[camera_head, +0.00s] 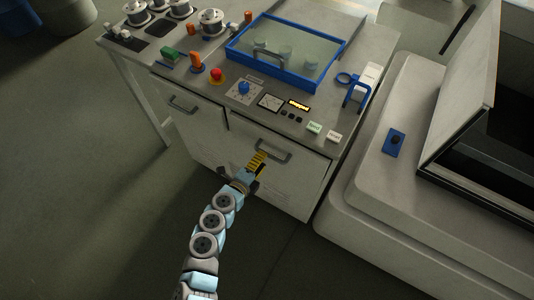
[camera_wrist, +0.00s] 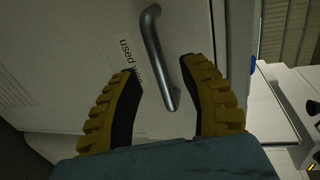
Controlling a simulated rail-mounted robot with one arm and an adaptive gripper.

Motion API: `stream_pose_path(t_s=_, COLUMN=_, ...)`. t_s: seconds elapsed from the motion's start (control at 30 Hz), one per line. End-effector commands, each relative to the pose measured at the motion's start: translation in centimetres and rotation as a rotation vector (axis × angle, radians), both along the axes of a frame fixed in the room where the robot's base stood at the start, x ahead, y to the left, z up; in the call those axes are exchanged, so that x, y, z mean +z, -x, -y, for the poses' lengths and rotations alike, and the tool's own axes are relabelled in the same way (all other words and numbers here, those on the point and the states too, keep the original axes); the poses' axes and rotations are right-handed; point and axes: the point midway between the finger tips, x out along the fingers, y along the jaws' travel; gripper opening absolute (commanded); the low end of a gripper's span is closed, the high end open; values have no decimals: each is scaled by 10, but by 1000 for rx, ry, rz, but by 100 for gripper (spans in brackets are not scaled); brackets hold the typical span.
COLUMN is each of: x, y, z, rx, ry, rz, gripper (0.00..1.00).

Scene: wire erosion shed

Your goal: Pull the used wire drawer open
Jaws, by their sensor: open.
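The used wire drawer (camera_head: 283,175) is the right-hand front of the grey cabinet, and its label, partly hidden by a finger, reads "used" in the wrist view (camera_wrist: 127,46). Its grey bar handle (camera_head: 270,151) runs across the upper front. The drawer front looks flush with the cabinet. My gripper (camera_head: 258,162) is at the handle's left part, with yellow ribbed fingers. In the wrist view my gripper (camera_wrist: 172,88) is open, and the handle (camera_wrist: 160,55) runs between the two fingers, its lower end closer to the right finger. I cannot tell whether either finger touches it.
Another drawer (camera_head: 190,107) with a handle is on the left. The cabinet top holds a blue-framed glass lid (camera_head: 285,55), a red button (camera_head: 216,74), a blue knob (camera_head: 244,88) and spools (camera_head: 212,20). A grey machine (camera_head: 395,165) stands close on the right. The floor (camera_head: 90,190) in front is clear.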

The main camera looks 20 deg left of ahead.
Motion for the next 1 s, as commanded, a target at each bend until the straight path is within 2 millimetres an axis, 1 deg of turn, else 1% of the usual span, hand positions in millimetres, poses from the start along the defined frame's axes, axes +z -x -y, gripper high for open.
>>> stream_pose_path(t_s=0.03, x=-1, y=-7, z=1, rx=0, ry=2, rz=1, gripper=43)
stream_pose_path(t_s=0.1, x=-5, y=-14, z=2, rx=0, ry=3, rz=-2, gripper=43)
stream_pose_path(t_s=0.33, x=-7, y=-33, z=4, rx=-1, ry=2, rz=1, gripper=43)
stream_pose_path(t_s=0.5, x=-9, y=-38, z=5, rx=-2, ry=2, rz=-1, gripper=43)
stream_pose_path(t_s=0.8, x=-9, y=-39, z=5, rx=-1, ry=2, rz=-2, gripper=43)
stream_pose_path(t_s=0.83, x=-9, y=-39, z=5, rx=-1, ry=2, rz=-2, gripper=38)
stream_pose_path(t_s=0.87, x=-9, y=-39, z=5, rx=-1, ry=2, rz=-2, gripper=29)
stream_pose_path(t_s=0.9, x=-9, y=-39, z=5, rx=-1, ry=2, rz=-2, gripper=18)
stream_pose_path(t_s=0.97, x=-9, y=-39, z=5, rx=-1, ry=2, rz=-2, gripper=1)
stream_pose_path(t_s=1.0, x=-9, y=-39, z=4, rx=-1, ry=2, rz=-2, gripper=0)
